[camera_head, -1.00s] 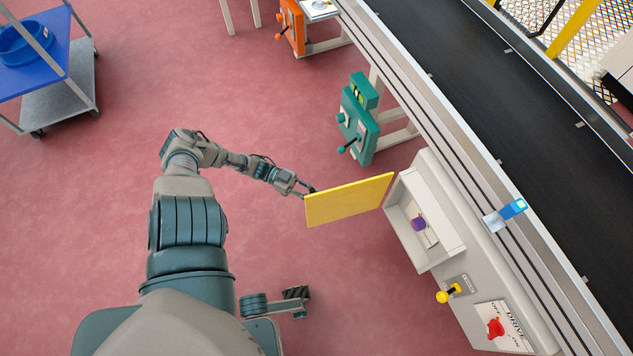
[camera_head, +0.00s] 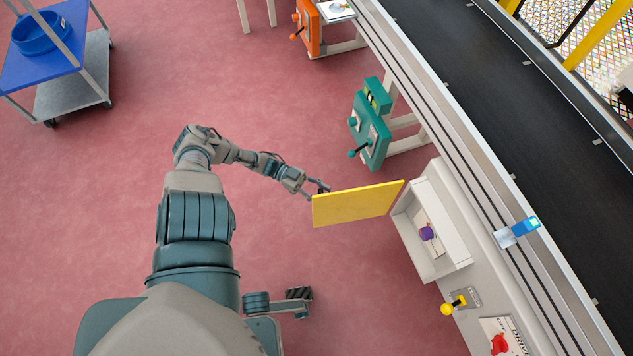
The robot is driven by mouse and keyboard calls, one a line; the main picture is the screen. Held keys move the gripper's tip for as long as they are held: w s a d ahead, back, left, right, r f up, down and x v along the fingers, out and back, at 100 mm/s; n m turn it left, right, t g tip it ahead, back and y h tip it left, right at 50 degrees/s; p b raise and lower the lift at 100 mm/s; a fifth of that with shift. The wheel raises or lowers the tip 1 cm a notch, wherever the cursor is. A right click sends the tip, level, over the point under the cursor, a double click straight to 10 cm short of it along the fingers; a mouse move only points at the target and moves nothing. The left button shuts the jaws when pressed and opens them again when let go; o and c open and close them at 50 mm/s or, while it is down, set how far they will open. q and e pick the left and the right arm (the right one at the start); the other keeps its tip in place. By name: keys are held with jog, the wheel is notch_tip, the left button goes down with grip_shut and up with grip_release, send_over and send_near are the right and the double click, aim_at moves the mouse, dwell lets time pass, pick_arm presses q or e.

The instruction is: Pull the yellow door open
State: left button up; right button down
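The yellow door (camera_head: 357,204) is a flat panel standing well out from the white cabinet (camera_head: 452,240), swung open at its right end. The cabinet's compartment is exposed, with a purple round object (camera_head: 427,233) inside. My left gripper (camera_head: 318,190) is at the door's free left end, by its upper corner. Its fingers are around or right beside that edge, partly hidden by the door. I cannot tell whether they are closed on it. My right gripper is not in view.
A yellow-knobbed lever (camera_head: 449,308) and a red knob (camera_head: 499,344) are on the cabinet below the compartment. A teal machine (camera_head: 371,130) stands beyond the door. A conveyor (camera_head: 490,110) runs along the right. Red floor left of the door is clear; a cart (camera_head: 75,95) stands upper left.

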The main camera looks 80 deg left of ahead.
pick_arm(q)
jog(key=v, duration=1.1)
jog(key=shift+s+a, duration=0.15)
jog(key=shift+s, duration=0.25)
